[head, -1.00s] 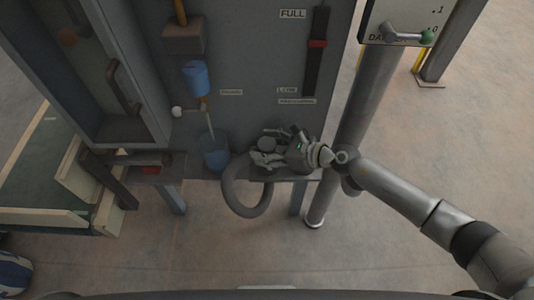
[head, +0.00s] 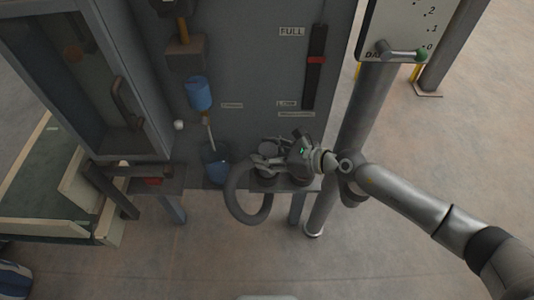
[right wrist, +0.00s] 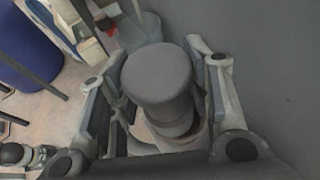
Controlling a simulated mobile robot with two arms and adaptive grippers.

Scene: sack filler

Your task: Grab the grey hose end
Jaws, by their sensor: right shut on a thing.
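The grey hose end (right wrist: 158,76) is an upright, capped cylinder between the two fingers of my right gripper in the right wrist view. In the head view, the right gripper (head: 262,160) reaches in from the right, above the small shelf at the foot of the machine, and is shut on the hose end. The fingers cover part of the hose end there. The grey hose (head: 234,196) loops down below the shelf's front edge. My left gripper is not in view.
A blue cup (head: 215,165) stands on the shelf left of the hose, under a blue cylinder (head: 198,93). A grey post (head: 365,115) rises close to my right arm. A green-tipped lever (head: 400,54) is at upper right. Open floor lies in front.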

